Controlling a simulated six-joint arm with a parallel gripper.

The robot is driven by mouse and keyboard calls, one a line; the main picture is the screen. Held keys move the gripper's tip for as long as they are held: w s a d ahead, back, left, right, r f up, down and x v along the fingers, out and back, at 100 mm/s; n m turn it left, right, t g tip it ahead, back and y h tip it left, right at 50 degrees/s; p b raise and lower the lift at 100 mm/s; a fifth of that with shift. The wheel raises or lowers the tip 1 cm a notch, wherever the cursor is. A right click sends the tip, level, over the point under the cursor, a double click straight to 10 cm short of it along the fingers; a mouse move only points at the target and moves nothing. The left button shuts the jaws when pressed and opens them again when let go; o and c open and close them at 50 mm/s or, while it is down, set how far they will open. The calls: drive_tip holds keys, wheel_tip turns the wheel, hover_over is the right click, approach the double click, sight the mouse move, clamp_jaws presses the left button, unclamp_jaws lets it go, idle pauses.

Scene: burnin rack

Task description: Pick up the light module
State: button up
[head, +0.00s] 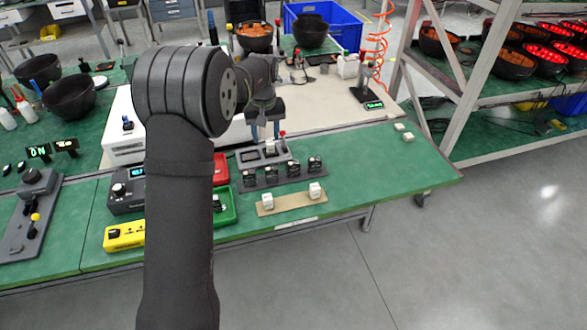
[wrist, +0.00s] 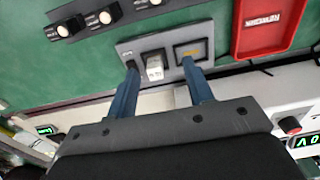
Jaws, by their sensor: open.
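A small white block with dark markings, which looks like the light module (wrist: 155,70), sits in the middle slot of a grey fixture (wrist: 128,47). In the head view the white block (head: 270,148) shows on the fixture (head: 249,157) just below my gripper (head: 266,134). In the wrist view my gripper (wrist: 159,64) is open, with one blue finger on each side of the block. The fingertips are close to the fixture's face; I cannot tell whether they touch the block. Nothing is held.
A dark strip (head: 245,185) with several black-and-white modules lies in front of the fixture. A tan strip (head: 290,206) holds two white cubes. A red tray (wrist: 265,45) is beside the fixture, with a green tray (head: 224,207) near it.

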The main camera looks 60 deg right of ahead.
wheel_tip(320, 180, up, 7)
drive_tip(key=h, duration=0.1)
hover_over(293, 163)
drive_tip(key=s+a, duration=0.1)
drive_tip(key=t, duration=0.1)
drive_tip(key=f, duration=0.7)
drive_tip(key=d+f, duration=0.1)
drive_tip(key=f, duration=0.3)
drive_tip(key=shift+w, duration=0.3)
drive_tip(key=shift+w+f, duration=0.2)
drive_tip(key=shift+f, duration=2.6)
drive_tip(key=c, duration=0.8)
